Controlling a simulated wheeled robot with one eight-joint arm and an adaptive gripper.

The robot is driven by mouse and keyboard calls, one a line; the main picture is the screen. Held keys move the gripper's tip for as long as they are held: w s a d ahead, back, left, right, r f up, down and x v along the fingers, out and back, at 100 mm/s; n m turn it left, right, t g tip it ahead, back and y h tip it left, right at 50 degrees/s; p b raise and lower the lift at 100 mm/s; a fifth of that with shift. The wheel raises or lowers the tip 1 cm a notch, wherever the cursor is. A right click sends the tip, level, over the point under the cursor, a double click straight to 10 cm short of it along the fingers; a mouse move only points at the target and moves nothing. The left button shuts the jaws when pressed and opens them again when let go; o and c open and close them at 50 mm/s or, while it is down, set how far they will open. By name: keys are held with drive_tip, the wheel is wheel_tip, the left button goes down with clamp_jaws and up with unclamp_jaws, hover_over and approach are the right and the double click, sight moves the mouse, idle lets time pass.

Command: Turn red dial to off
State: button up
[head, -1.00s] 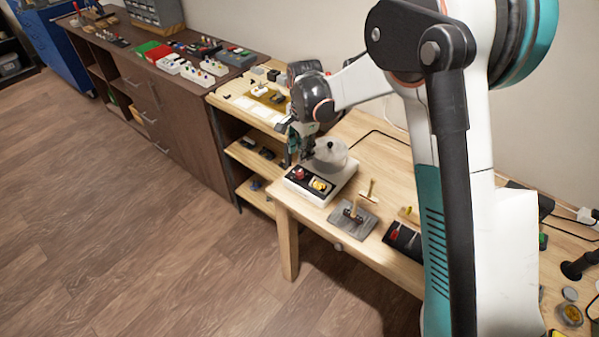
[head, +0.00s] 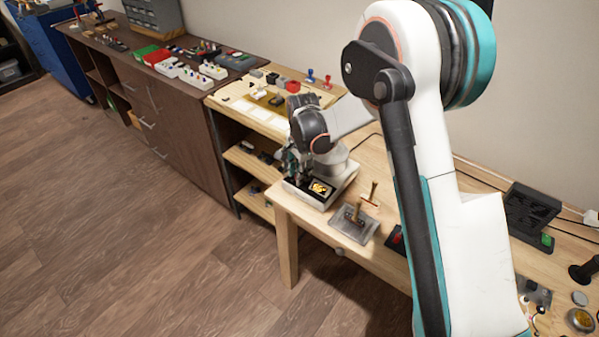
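The white device (head: 318,202) with a dark front panel stands at the left end of the wooden workbench. A yellow-lit panel (head: 321,188) shows on the right half of its front. The red dial is hidden now behind my gripper, which covers the left half of that front. My gripper (head: 294,174) points down at the place of the dial. Its fingertips are small and dark, and I cannot tell whether they touch the dial or how far apart they are. A rounded pale pot (head: 338,160) on the device is partly covered by my wrist.
A grey plate with a small wooden-handled tool (head: 355,215) lies just right of the device. A light wooden shelf unit (head: 232,98) with cards and stamps stands behind to the left. The floor (head: 130,240) in front is clear.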

clamp_jaws()
drive_tip(key=shift+n, duration=0.3)
drive_tip(key=n, duration=1.1)
drive_tip(key=shift+w+n+g, duration=0.1)
drive_tip(key=shift+n+g, duration=0.2)
drive_tip(key=n, duration=0.6)
drive_tip(key=shift+n, duration=0.3)
drive_tip(key=n, duration=0.5)
drive_tip(key=shift+g, duration=0.3)
